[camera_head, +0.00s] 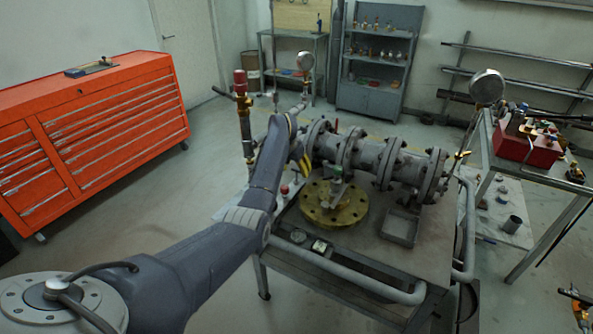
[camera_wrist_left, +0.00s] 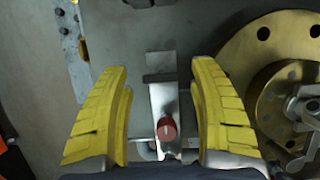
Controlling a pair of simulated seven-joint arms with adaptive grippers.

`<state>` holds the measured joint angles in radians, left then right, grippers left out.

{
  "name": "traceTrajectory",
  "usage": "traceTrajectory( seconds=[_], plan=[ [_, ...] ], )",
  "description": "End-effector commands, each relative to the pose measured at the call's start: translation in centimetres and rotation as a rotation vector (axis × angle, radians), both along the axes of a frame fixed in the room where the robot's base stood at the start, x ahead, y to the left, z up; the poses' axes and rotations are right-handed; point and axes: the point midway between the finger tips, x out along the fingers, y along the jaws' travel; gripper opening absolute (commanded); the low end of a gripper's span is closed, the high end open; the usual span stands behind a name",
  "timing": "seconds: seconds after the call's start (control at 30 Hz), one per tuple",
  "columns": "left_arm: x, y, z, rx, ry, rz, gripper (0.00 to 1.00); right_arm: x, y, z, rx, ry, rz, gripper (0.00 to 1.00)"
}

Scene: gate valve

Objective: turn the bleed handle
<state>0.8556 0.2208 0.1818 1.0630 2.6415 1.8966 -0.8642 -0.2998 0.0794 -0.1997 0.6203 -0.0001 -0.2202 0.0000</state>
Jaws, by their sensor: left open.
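A small red knob (camera_wrist_left: 166,128) sits over a flat metal bar (camera_wrist_left: 163,95) in the left wrist view; this looks like the bleed handle, but I cannot be sure. A small red knob also shows near the bench's left edge in the head view (camera_head: 284,189). My left gripper (camera_wrist_left: 160,70) is open, with its yellow fingers on either side of the bar and knob, with a gap on both sides. In the head view my left gripper (camera_head: 304,163) is partly hidden by its own arm, in front of the grey flanged pipe (camera_head: 369,158). My right gripper is not in view.
A brass flange (camera_head: 345,213) with a small valve part on it lies right of the knob. A metal tray (camera_head: 400,227) and a pressure gauge (camera_head: 487,87) are farther right. A red-topped upright fitting (camera_head: 242,100) stands left of the arm.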

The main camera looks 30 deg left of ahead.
Motion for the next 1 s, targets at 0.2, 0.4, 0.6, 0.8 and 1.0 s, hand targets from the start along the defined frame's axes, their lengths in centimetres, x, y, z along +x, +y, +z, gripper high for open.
traceTrajectory(
  seconds=[0.2,0.4,0.6,0.8,1.0],
  plan=[
    [0.39,-0.07,-0.90,-0.001,-0.001,-0.001,0.62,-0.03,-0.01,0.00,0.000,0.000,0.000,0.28],
    [0.44,-0.07,-1.03,-0.001,-0.001,0.000,0.62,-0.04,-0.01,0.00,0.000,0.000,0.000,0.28],
    [0.42,-0.07,-1.03,-0.001,-0.001,-0.001,0.56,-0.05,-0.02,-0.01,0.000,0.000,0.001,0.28],
    [0.42,-0.06,-1.02,-0.001,-0.001,-0.001,0.33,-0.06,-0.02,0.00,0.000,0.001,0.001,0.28],
    [0.43,-0.05,-0.99,0.000,-0.001,-0.001,0.10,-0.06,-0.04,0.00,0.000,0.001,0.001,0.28]
  ],
)
